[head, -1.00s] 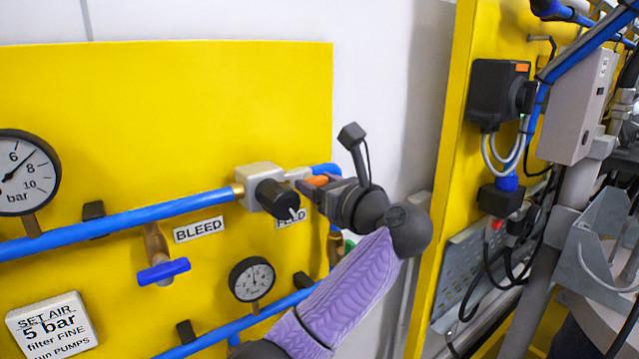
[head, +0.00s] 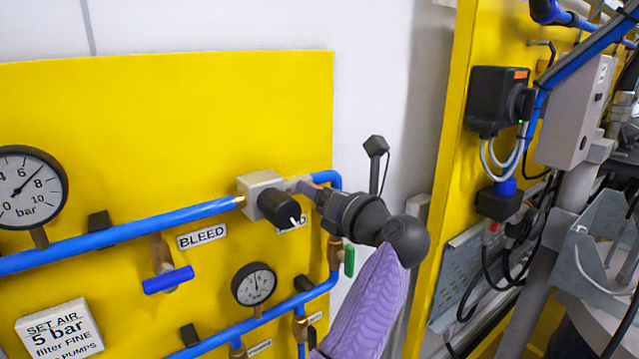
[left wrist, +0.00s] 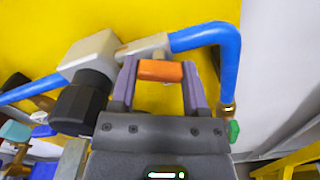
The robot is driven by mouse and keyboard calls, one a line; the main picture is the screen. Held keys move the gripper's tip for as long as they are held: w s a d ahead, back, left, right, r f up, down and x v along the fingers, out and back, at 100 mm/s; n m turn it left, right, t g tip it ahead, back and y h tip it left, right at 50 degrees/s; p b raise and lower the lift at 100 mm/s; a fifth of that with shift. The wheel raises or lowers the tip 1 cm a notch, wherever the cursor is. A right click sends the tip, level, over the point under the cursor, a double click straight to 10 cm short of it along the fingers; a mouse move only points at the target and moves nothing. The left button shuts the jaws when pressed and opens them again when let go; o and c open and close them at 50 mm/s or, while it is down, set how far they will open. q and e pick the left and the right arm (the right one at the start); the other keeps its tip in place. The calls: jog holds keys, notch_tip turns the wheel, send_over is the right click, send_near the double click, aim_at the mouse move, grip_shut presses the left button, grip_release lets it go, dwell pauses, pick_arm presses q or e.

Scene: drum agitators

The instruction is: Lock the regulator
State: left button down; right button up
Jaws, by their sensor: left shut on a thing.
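The regulator is a grey block (head: 259,186) with a black knob (head: 279,207), set in the blue pipe on the yellow panel. A grey fitting (head: 297,183) sticks out on its right side. In the left wrist view the regulator block (left wrist: 92,55) and black knob (left wrist: 80,108) are at left. My left gripper (left wrist: 160,75) is shut on an orange tab (left wrist: 160,71), which spans between its two fingers just in front of the grey fitting. In the head view the left gripper (head: 311,190) hides most of the tab. My right gripper is not in view.
A blue-handled valve (head: 168,279) is lower left and a green handle (head: 349,260) lower right. A small gauge (head: 254,284) and large gauge (head: 28,187) are on the panel. The blue pipe (left wrist: 222,62) bends down close right of my left gripper.

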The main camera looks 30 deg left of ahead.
pick_arm(q)
jog(key=m+p, duration=1.1)
jog(key=m, duration=0.1)
jog(key=shift+m, duration=0.3)
dwell(0.4)
jog(key=shift+c, duration=0.4)
grip_release()
